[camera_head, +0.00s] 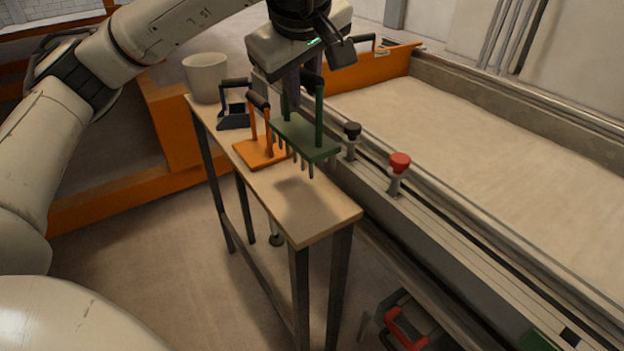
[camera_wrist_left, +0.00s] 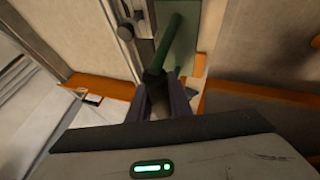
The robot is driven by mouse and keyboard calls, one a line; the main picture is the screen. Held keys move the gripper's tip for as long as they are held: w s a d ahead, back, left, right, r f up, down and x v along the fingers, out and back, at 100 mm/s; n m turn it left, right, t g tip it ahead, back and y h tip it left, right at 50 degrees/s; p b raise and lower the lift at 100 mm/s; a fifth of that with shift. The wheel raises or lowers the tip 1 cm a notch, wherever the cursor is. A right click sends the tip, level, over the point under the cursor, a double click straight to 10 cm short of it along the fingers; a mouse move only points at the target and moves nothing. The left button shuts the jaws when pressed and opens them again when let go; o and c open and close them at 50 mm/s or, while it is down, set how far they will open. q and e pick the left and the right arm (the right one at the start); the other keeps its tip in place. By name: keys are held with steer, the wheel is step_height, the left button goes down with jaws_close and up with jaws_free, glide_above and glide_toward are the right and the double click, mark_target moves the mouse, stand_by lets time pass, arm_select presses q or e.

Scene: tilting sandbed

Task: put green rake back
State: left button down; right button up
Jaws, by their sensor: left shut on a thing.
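The green rake (camera_head: 303,137) has a flat green head with tines pointing down and a dark handle bar between green uprights. My left gripper (camera_head: 307,82) is shut on its handle from above and holds it over the narrow wooden table (camera_head: 312,212). The tines appear above the tabletop, with a shadow below them. In the left wrist view the green rake (camera_wrist_left: 175,40) extends away from the fingers of my left gripper (camera_wrist_left: 160,95). The fingers partly hide the handle. My right gripper is in neither view.
An orange tool (camera_head: 259,152) with a dark handle stands beside the rake, a dark blue tool (camera_head: 234,115) behind it, and a pale pot (camera_head: 206,77) at the far end. The sandbed (camera_head: 480,140) lies right, with a black knob (camera_head: 351,137) and red knob (camera_head: 399,166) along its edge. The table's near end is clear.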

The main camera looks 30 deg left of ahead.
mark_target(303, 133)
arm_select(q)
step_height(303, 133, down, 6)
steer(key=shift+s+r+b, duration=0.15)
steer(key=shift+r+b, duration=0.1)
steer(key=shift+b, duration=0.05)
step_height(303, 133, down, 3)
steer(key=shift+f, duration=0.35)
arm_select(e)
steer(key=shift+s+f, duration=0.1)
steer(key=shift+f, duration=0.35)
arm_select(q)
steer(key=c, duration=2)
jaws_free()
steer(key=shift+f+b, duration=0.2)
steer(key=shift+b, duration=0.2)
steer(key=shift+c, duration=0.2)
steer(key=o, duration=0.4)
steer(key=shift+r, duration=0.1)
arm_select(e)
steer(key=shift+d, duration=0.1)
